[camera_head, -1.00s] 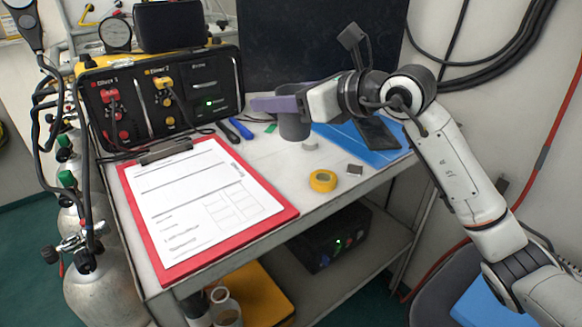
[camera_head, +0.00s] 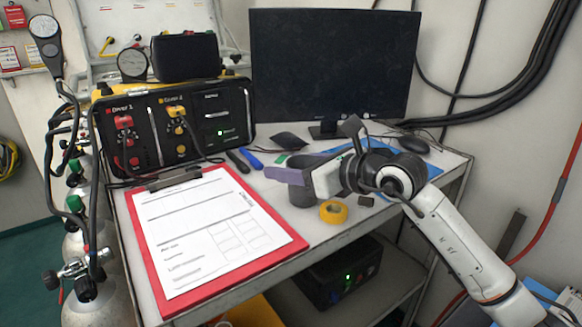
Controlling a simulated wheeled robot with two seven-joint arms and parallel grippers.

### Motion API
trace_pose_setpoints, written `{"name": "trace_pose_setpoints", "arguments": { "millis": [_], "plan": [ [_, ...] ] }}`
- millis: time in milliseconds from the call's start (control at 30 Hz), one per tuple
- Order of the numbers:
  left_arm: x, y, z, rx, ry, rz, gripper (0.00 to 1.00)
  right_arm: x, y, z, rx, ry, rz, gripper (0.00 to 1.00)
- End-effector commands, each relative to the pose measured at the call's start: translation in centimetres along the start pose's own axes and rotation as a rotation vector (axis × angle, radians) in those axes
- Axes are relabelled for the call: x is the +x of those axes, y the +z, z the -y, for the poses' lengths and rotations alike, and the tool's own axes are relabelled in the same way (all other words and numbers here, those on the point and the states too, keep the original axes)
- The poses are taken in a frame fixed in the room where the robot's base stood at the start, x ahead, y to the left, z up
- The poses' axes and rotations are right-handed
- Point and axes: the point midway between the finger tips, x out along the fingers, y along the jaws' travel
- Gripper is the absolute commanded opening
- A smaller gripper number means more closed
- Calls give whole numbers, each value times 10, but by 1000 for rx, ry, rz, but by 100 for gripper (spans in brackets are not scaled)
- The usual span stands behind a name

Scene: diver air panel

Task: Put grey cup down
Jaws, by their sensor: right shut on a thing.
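The grey cup (camera_head: 303,194) stands upright at table height, just left of the yellow tape roll. My right gripper (camera_head: 292,176) is shut on the cup near its rim, with a purplish finger across it. The gripper hides part of the cup's upper side. Whether the cup's base touches the table (camera_head: 262,187) is hard to tell, but it looks at or very near the surface. My left gripper is not in view.
A yellow tape roll (camera_head: 333,212) lies close to the cup's right. A red clipboard (camera_head: 290,243) with paper covers the table's left front. The diver panel (camera_head: 190,125) and a monitor (camera_head: 330,65) stand behind. A blue pen (camera_head: 250,159) and a black mouse (camera_head: 414,145) lie further back.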

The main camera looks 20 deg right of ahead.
Motion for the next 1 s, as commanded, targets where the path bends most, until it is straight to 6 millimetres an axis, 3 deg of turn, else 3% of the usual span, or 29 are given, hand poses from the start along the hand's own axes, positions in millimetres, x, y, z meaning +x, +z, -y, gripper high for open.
{"name": "trace_pose_setpoints", "arguments": {
  "millis": [233,267,367,733,867,1000],
  "plan": [
    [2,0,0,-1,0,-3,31,1,-2,0,0,0,0,33],
    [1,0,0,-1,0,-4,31,0,-2,0,0,0,1,58],
    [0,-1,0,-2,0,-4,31,0,-1,0,0,0,0,73],
    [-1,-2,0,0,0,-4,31,-3,2,0,-1,-1,0,73],
    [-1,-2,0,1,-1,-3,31,-21,1,1,-1,-3,0,73],
    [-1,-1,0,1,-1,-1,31,-52,0,1,-2,-3,0,73]
  ]
}}
